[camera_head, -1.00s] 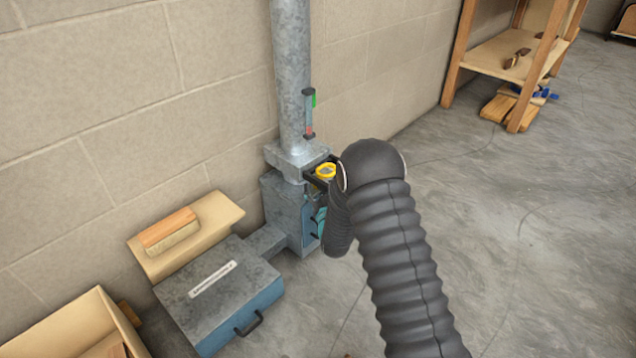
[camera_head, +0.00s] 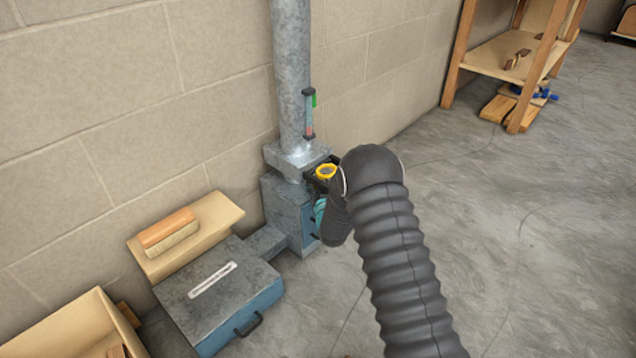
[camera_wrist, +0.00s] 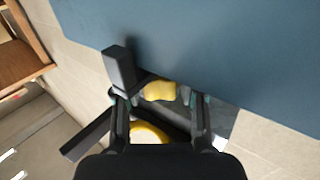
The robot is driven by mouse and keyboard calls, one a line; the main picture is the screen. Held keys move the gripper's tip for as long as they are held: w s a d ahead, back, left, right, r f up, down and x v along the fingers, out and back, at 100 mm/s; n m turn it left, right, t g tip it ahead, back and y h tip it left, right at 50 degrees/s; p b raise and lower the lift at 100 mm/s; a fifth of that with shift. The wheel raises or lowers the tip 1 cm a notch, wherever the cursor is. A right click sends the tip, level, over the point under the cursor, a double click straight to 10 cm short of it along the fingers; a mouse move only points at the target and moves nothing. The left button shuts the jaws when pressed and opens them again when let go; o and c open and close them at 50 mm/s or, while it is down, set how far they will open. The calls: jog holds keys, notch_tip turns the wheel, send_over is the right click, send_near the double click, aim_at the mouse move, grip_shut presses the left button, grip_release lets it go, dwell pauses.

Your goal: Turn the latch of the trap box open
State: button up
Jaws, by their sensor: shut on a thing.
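The trap box (camera_head: 283,217) is a grey metal box with a blue front at the foot of the vertical pipe. Its blue face (camera_wrist: 230,45) fills the top of the wrist view. My gripper (camera_wrist: 163,97) is at this face, its two fingers on either side of a small yellow piece, which I take to be the latch (camera_wrist: 160,90). The fingers are shut on it. In the camera_head view my gripper (camera_head: 320,210) is at the box's right side, and my dark arm hides much of the front and the latch.
A grey pipe (camera_head: 292,80) with a gauge (camera_head: 309,115) rises along the block wall. A low blue-grey box (camera_head: 220,290) with a black handle stands left. A brush (camera_head: 168,231) lies on a board behind it. A wooden shelf (camera_head: 510,55) stands far right.

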jog(key=shift+d+n+y, duration=0.1)
jog(key=shift+n+y, duration=0.2)
jog(key=shift+y, duration=0.3)
jog(key=n+g+y, duration=0.3)
jog(key=y, duration=0.2)
jog(key=shift+n, duration=0.4)
jog(key=n+g+y, duration=0.3)
jog(key=g, duration=0.1)
jog(key=shift+w+n+g+y, duration=0.1)
jog(key=shift+n+g+y, duration=0.2)
jog(key=shift+y, duration=0.1)
jog(key=n+g+y, duration=0.1)
jog(key=n+g, duration=0.1)
jog(key=g, duration=0.1)
jog(key=n+g+y, duration=0.1)
jog(key=n+g, duration=0.1)
jog(key=g, duration=0.1)
jog(key=shift+y, duration=0.3)
jog(key=shift+a+n+g, duration=0.2)
jog(key=shift+n+g, duration=1.3)
jog(key=shift+g, duration=0.7)
jog(key=shift+s+n+g, duration=0.2)
jog(key=shift+n+g, duration=0.3)
jog(key=shift+g, duration=0.5)
jog(key=o, duration=1.2)
jog(key=shift+a, duration=0.2)
jog(key=shift+c, duration=0.2)
jog(key=shift+d, duration=0.3)
jog(key=shift+w, duration=0.1)
